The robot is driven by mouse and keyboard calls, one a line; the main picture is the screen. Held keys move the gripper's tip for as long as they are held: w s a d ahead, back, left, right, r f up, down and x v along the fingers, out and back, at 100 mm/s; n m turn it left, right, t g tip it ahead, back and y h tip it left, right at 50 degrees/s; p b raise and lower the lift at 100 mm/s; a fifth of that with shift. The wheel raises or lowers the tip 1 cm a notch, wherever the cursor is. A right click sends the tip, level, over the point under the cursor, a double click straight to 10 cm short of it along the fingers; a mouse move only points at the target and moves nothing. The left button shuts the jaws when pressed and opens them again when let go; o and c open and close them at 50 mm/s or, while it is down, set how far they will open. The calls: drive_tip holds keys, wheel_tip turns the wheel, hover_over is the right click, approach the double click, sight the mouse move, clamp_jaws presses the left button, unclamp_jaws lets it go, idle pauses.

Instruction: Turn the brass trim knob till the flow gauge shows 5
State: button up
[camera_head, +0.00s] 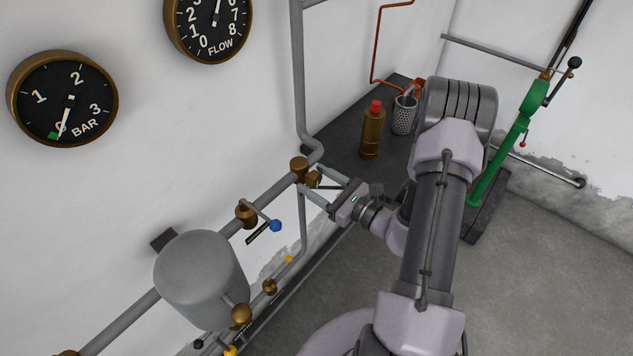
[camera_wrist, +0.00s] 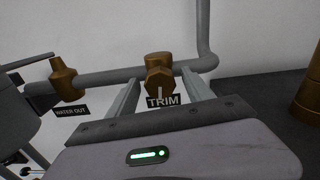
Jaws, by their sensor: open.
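The brass trim knob (camera_wrist: 159,82) sits on a grey pipe above a TRIM label (camera_wrist: 163,101). A pale pointer line on its face points roughly down. In the head view the knob (camera_head: 314,179) is at the end of my gripper (camera_head: 318,181). My gripper is open, with one finger on each side of the knob; in the wrist view gaps show between the fingers and the knob. The flow gauge (camera_head: 208,28) is cut off by the top edge of the head view. Its needle points up, slightly right; its tip and the top numbers are out of frame.
A BAR gauge (camera_head: 62,98) hangs at left. A blue-handled valve (camera_head: 246,214) and a grey tank (camera_head: 200,278) are along the pipe left of the knob. A brass bottle (camera_head: 372,130) and a perforated cup (camera_head: 404,112) stand on the dark bench behind my arm.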

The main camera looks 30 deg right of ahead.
drive_tip(key=shift+c, duration=0.5)
clamp_jaws()
drive_tip(key=shift+m, duration=0.3)
drive_tip(key=shift+o, duration=0.5)
unclamp_jaws()
